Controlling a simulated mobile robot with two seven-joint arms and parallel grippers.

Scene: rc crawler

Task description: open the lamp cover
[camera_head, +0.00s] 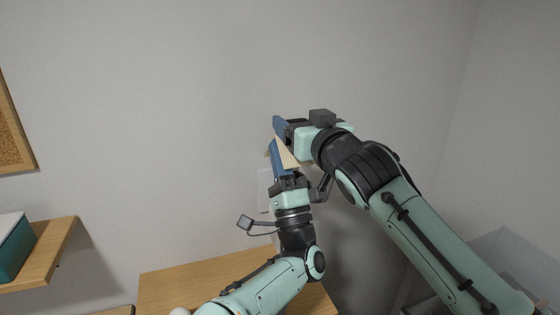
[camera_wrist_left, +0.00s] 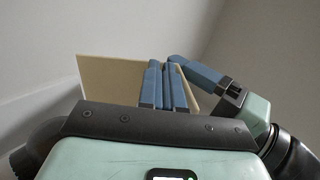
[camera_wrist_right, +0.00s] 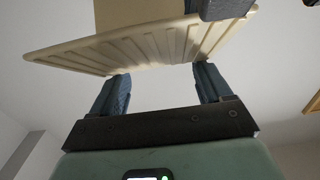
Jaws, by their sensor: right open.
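The cream lamp (camera_head: 286,155) is mostly hidden between my grippers in the head view. In the right wrist view its ribbed panel, which looks like the cover (camera_wrist_right: 140,48), spans the top, with a plain cream block (camera_wrist_right: 135,14) above it. In the left wrist view it is a flat cream panel (camera_wrist_left: 108,80). My left gripper (camera_head: 275,146) points up, its blue fingers (camera_wrist_left: 163,68) close together on the lamp. My right gripper (camera_head: 277,130) is above it, open, its fingertips (camera_wrist_right: 158,72) spread apart at the panel's near edge; contact is unclear.
A wooden table (camera_head: 170,285) lies below. A wooden shelf (camera_head: 50,255) with a teal box (camera_head: 15,246) is at the left, and a cork board (camera_head: 14,135) hangs above it. A pale plate (camera_head: 264,190) is on the wall behind my grippers. The two arms are very close together.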

